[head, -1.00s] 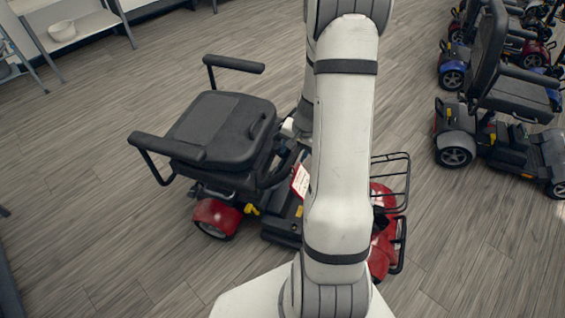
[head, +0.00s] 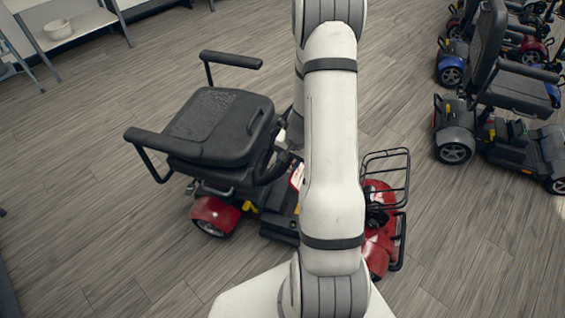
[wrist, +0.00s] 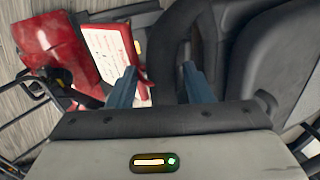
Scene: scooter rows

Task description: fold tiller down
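The red and black scooter (head: 215,216) stands in the middle of the head view, its backrest folded flat over the seat. Its tiller lies low, with a dark loop handle (head: 272,170) close against the front of the seat; my arm hides much of it. In the wrist view the dark loop handle (wrist: 163,62) shows between and beyond my fingertips. My gripper (wrist: 158,84) is open, its two blue-grey fingers spread apart. Whether the right finger touches the handle I cannot tell. A white and red tag (wrist: 112,52) lies beside the left finger.
A wire basket (head: 386,178) sits at the scooter's front. Seat and armrest (head: 230,59) are close to my arm on the left. A grey scooter (head: 500,130) and others stand at right. A shelf with a white bowl (head: 58,29) is at top left. Floor between is clear.

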